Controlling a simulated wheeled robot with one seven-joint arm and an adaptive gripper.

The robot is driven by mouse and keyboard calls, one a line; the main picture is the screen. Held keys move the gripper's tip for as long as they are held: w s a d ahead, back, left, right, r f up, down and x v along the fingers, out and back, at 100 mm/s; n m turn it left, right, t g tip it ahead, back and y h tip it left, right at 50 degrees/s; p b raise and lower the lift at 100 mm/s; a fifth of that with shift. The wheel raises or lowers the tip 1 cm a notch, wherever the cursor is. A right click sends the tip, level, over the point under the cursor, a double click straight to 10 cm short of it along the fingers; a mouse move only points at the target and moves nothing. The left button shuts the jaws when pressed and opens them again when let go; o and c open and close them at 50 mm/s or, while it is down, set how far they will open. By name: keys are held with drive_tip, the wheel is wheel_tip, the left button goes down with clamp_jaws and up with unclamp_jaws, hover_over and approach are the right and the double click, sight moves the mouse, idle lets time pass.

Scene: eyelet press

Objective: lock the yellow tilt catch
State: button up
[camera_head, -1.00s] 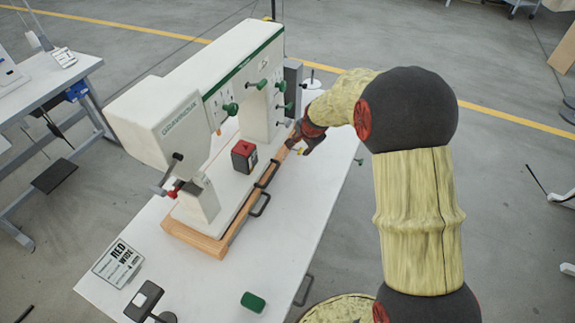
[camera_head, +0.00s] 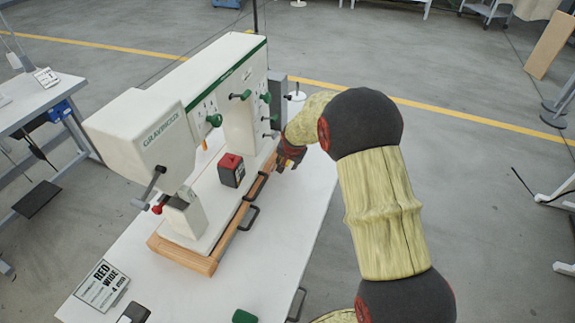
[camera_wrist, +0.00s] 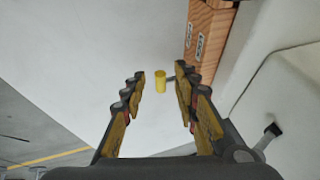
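The yellow tilt catch (camera_wrist: 160,81) shows in the wrist view as a small yellow cylinder, on a short dark pin beside the wooden base (camera_wrist: 208,38). My gripper (camera_wrist: 161,90) is open, with its fingers on either side of the catch in the picture. The catch is not discernible there.
Black handles (camera_head: 249,218) stick out from the base's right side. Several green knobs (camera_head: 214,120) stand out from the press above my gripper. A red and black block (camera_head: 231,170) sits on the press bed.

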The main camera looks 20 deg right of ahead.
drive_tip(key=shift+c, duration=1.1)
clamp_jaws()
